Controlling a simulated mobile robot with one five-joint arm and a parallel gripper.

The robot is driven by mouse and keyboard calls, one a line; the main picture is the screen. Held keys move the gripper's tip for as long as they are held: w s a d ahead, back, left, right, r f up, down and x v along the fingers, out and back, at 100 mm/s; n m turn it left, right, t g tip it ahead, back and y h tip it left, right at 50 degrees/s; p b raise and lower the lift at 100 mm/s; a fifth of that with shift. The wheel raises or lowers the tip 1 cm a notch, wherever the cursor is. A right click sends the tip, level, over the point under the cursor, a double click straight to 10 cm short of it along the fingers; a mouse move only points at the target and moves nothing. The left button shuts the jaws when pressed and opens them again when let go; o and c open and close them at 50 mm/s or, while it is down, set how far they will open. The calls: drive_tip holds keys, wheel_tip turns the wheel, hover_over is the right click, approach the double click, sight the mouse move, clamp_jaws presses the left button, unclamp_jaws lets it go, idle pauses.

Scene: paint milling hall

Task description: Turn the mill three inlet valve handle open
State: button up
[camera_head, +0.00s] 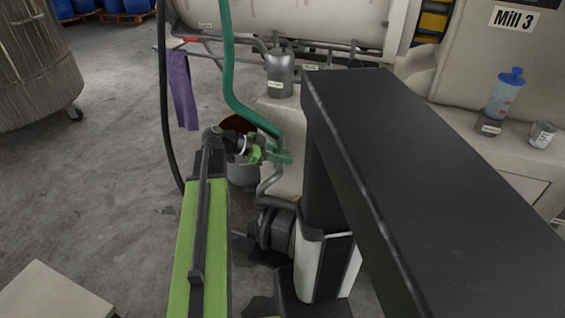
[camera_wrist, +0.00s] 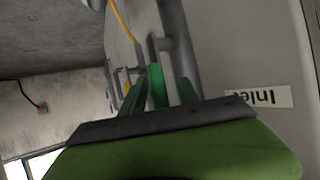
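The inlet valve handle (camera_head: 281,156) is a green lever on grey pipework below a green hose, beside the mill body. My gripper (camera_head: 256,153) reaches it from the left, with green fingers close to the handle. In the wrist view, my gripper (camera_wrist: 158,92) is open, one dark green finger on each side. The brighter green handle (camera_wrist: 157,84) shows between the fingers, nearer the left one; a grey gap shows on its right. I cannot tell whether either finger touches it. An upside-down label reading Inlet (camera_wrist: 258,97) is on the pale surface to the right.
A Mill 3 sign (camera_head: 514,19) marks the machine at the upper right. A green hose (camera_head: 232,90) hangs just above the handle. A purple cloth (camera_head: 182,90) hangs from a rail, and a bucket (camera_head: 243,173) stands behind my gripper. Floor at the left is mostly clear.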

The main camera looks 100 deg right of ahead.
drive_tip(key=shift+w, duration=0.1)
drive_tip(key=p+v, duration=0.7)
drive_tip(key=v, duration=1)
drive_tip(key=shift+w+p, duration=0.15)
drive_tip(key=shift+p, duration=0.2)
drive_tip(key=shift+a+r, duration=0.1)
drive_tip(key=shift+r, duration=0.05)
